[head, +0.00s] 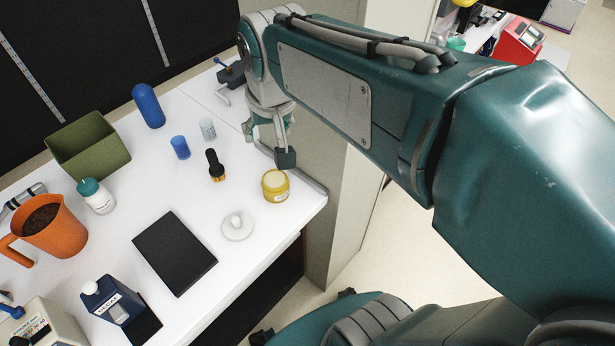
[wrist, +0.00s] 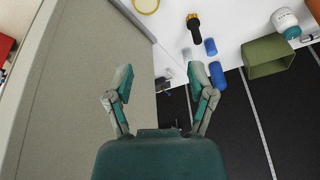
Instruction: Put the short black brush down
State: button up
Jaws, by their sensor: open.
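The short black brush (head: 214,163) stands on the white counter in the head view, with its black handle up and its yellowish bristle end down. It also shows near the top of the wrist view (wrist: 194,28). My gripper (head: 268,143) is above the counter's right edge, to the right of the brush and apart from it. In the wrist view my gripper (wrist: 160,88) has its two fingers wide apart with nothing between them.
A yellow jar (head: 275,186) stands near the counter's edge below my gripper. A clear cup (head: 208,129), blue cup (head: 180,148) and blue cylinder (head: 148,106) stand behind the brush. A black pad (head: 175,252) and white round piece (head: 237,227) lie in front.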

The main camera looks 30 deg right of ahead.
jog(key=s+d+f+n+t, duration=0.1)
jog(key=s+d+f, duration=0.1)
jog(key=s, duration=0.9)
jog(key=shift+f+t, duration=0.4)
jog(key=shift+f, duration=0.15)
jog(key=shift+d, duration=0.1)
jog(key=shift+c, duration=0.9)
jog(key=shift+d, duration=0.1)
